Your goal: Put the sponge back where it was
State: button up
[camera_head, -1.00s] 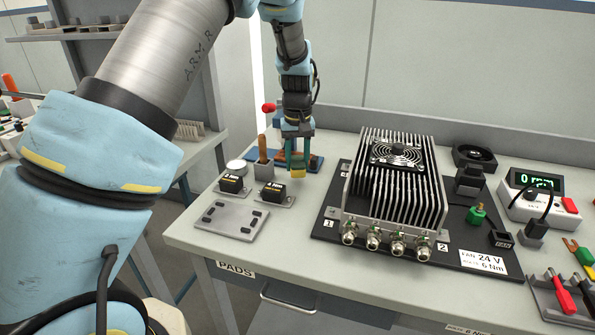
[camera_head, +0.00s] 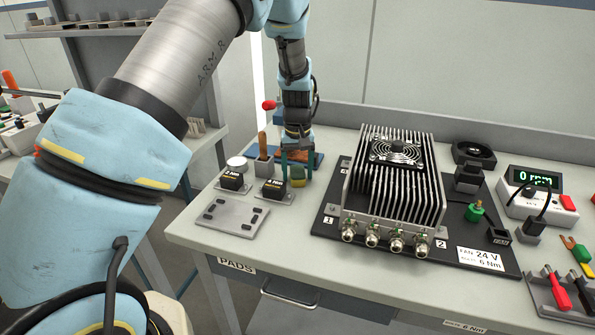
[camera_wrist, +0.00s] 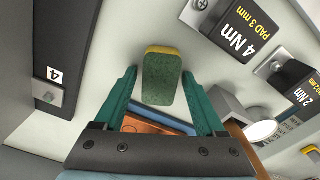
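The sponge (camera_head: 298,180) is a small block, green with a yellow edge. It is by the far left part of the bench, to the right of the block marked 4 Nm. In the wrist view the sponge (camera_wrist: 160,78) lies between the two green fingers, with a gap showing on each side. My gripper (camera_head: 296,167) is open around it, pointing down, its fingertips low near the bench top. I cannot tell whether the sponge touches the bench. The blue tray (camera_wrist: 150,124) with a copper-brown plate is partly hidden behind my gripper.
The finned heat sink (camera_head: 395,185) on its black board stands close to the right. The 4 Nm block (camera_head: 273,190) and 2 Nm block (camera_head: 232,181) stand to the left, with a grey plate (camera_head: 232,216) in front. The front middle bench is clear.

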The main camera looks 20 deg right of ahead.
aim_at(297, 171)
jog(key=shift+r, duration=0.15)
notch_tip(297, 171, up, 12)
jog(key=b, duration=0.2)
jog(key=a+n, duration=0.2)
jog(key=a, duration=1.9)
jog(key=s+a+f, duration=0.1)
jog(key=s+a, duration=0.4)
jog(key=a, duration=0.3)
jog(key=s+a+f+t, duration=0.1)
jog(key=s+a, duration=0.5)
jog(key=a, duration=0.1)
jog(key=shift+a+f, duration=0.2)
jog(key=shift+a, duration=0.2)
